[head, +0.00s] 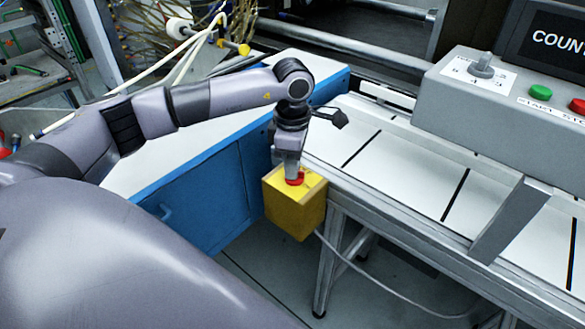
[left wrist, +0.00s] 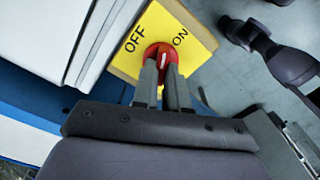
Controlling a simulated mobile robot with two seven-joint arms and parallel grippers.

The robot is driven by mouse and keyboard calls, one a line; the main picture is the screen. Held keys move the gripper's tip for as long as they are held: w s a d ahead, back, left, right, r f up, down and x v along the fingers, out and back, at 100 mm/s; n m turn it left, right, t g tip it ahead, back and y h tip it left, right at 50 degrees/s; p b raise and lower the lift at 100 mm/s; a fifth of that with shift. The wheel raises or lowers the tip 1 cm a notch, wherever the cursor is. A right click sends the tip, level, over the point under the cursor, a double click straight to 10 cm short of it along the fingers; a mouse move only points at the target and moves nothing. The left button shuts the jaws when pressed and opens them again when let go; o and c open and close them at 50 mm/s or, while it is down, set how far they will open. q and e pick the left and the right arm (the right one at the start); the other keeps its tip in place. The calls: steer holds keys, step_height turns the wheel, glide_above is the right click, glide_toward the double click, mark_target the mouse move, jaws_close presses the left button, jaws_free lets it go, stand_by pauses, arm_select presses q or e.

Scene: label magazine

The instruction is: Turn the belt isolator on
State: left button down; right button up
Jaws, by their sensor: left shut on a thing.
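The belt isolator is a yellow box (head: 294,205) with a red knob (head: 296,178) on top, at the corner of the conveyor. In the left wrist view the yellow face (left wrist: 185,35) reads OFF on the left and ON on the right. The red knob (left wrist: 152,51) carries a small white mark; which word it points at is hard to tell. My left gripper (head: 293,174) reaches down from above with its fingers shut on the knob, hiding part of it. My right gripper is not in view.
The white conveyor (head: 405,170) with black cross lines runs to the right of the isolator. A grey control box (head: 470,115) with a selector and green and red buttons stands over it. A blue cabinet (head: 205,195) is at the left. A cable runs below.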

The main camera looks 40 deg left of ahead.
arm_select(q)
steer(key=m+b, duration=0.1)
steer(key=m, duration=0.2)
steer(key=shift+w, duration=0.1)
steer(key=shift+m+b, duration=0.35)
steer(key=shift+m, duration=0.95)
steer(key=shift+r, duration=0.1)
steer(key=c, duration=1.2)
jaws_free()
steer(key=shift+o, duration=0.2)
steer(key=shift+r, duration=3.55)
